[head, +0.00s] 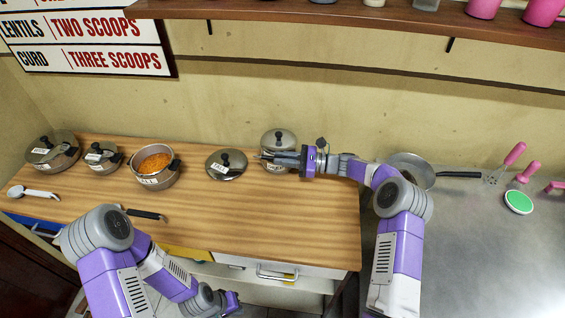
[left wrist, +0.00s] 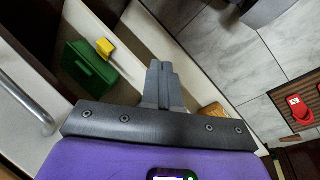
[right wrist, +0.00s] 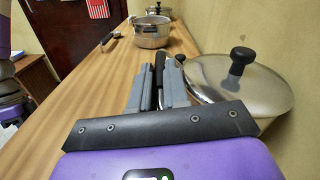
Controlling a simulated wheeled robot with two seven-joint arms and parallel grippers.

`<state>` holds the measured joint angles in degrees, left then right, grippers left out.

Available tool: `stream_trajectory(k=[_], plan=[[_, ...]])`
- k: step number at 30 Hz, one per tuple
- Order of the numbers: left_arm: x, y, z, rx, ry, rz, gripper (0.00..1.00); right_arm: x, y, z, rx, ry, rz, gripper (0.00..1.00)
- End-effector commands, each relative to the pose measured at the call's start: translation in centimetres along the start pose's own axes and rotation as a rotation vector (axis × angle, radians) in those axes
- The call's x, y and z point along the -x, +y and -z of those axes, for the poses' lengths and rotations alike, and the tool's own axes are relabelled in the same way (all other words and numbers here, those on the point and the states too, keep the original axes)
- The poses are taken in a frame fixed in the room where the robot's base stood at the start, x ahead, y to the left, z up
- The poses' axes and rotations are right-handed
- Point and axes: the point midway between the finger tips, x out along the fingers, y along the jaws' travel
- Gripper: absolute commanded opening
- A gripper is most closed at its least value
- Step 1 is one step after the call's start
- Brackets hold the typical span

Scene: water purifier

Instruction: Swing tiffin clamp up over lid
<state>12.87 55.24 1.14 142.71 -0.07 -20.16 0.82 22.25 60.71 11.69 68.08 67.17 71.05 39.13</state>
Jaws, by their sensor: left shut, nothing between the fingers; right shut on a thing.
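A round steel tiffin stands near the wall behind my right gripper (head: 264,157). Its domed lid (head: 278,138) with a black knob is on top; the lid also shows in the right wrist view (right wrist: 232,78). My right gripper hides part of the tiffin's front. In the right wrist view the fingers (right wrist: 158,85) are shut on a thin dark upright piece beside the lid, probably the clamp. The fingers hide most of it. My left gripper (left wrist: 163,70) is shut and empty, low in front of the counter by the drawers.
A loose lid (head: 226,164) lies left of the tiffin. An open pot of orange food (head: 155,163) and two lidded pots (head: 54,150) (head: 102,156) stand further left. A ladle (head: 34,192) and a black-handled utensil (head: 146,214) lie on the wooden counter (head: 270,220). A pan (head: 410,168) is right.

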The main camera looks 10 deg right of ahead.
Motion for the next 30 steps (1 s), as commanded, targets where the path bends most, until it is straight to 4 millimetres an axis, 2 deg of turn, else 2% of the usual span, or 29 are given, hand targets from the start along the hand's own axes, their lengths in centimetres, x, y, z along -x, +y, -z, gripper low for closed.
stream_trajectory(k=[10,26,30], plan=[[0.1,0.0,0.0,0.0,0.0,0.0,0.0,0.0,-1.3,-0.6,-0.011,0.001,0.0,0.0],[0.1,0.1,0.0,0.002,0.0,0.0,0.0,0.0,-1.4,-0.8,-0.008,-0.001,0.0,0.0],[0.1,1.7,-0.1,0.055,0.001,-0.012,0.0,0.0,-1.4,-0.9,-0.008,-0.001,0.0,0.0]])
